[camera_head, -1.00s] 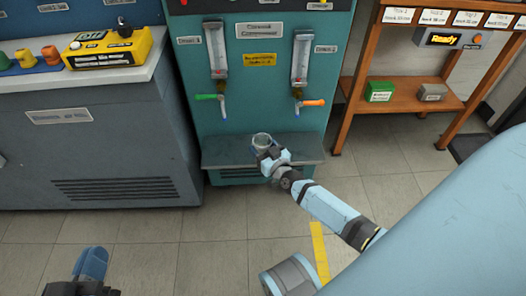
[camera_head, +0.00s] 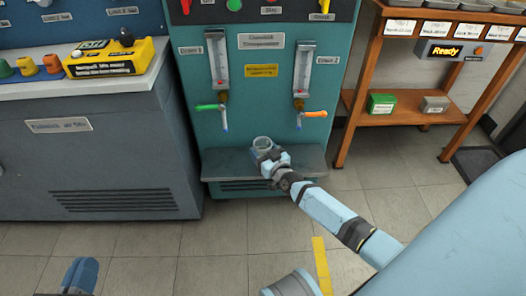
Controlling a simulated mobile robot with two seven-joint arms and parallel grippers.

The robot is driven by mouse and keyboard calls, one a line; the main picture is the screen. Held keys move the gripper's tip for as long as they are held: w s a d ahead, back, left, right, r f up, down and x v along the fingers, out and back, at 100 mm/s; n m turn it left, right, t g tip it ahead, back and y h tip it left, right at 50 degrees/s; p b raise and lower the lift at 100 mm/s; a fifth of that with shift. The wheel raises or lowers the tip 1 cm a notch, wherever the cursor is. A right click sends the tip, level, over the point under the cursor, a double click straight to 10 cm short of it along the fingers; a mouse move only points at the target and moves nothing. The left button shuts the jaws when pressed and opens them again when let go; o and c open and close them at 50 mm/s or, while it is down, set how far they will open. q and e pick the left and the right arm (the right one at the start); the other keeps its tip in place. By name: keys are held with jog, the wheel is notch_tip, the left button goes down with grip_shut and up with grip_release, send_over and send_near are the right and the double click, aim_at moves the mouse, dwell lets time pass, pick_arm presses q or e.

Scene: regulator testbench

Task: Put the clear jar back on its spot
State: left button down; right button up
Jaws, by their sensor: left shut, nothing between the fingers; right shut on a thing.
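The clear jar (camera_head: 262,143) is at the shelf of the teal regulator bench, left of the middle between the two gauge tubes. My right gripper (camera_head: 264,153) is shut on the jar from the front right. The gripper covers the jar's lower part, so I cannot tell whether the jar touches the shelf. The grey shelf (camera_head: 225,162) juts out at the bench's lower front. My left gripper (camera_head: 82,275) is shut and empty at the bottom left, partly cut off by the frame edge.
A green-handled valve (camera_head: 210,107) and an orange-handled valve (camera_head: 313,114) hang above the shelf. A yellow device (camera_head: 110,57) stands on the left counter (camera_head: 60,90). A wooden rack (camera_head: 405,118) stands at the right. The shelf's right part is bare.

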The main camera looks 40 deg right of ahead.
pick_arm(q)
jog(key=shift+f, duration=0.25)
pick_arm(e)
jog(key=shift+f, duration=0.4)
jog(key=o, duration=1.1)
jog(key=shift+s, duration=0.1)
jog(key=s+p, duration=0.1)
jog(key=s, duration=0.2)
jog(key=shift+r, duration=0.15)
pick_arm(q)
jog(key=shift+n+t, duration=0.5)
jog(key=shift+n, duration=0.3)
jog(key=r+p, duration=0.2)
jog(key=r, duration=0.1)
jog(key=r+p, duration=0.1)
jog(key=shift+s+d+r+p, duration=0.15)
jog(key=shift+s+r+p, duration=0.15)
jog(key=shift+s, duration=0.1)
pick_arm(e)
jog(key=s, duration=1)
jog(key=shift+s+a, duration=0.2)
jog(key=shift+s, duration=0.15)
pick_arm(q)
jog(key=shift+f, duration=0.1)
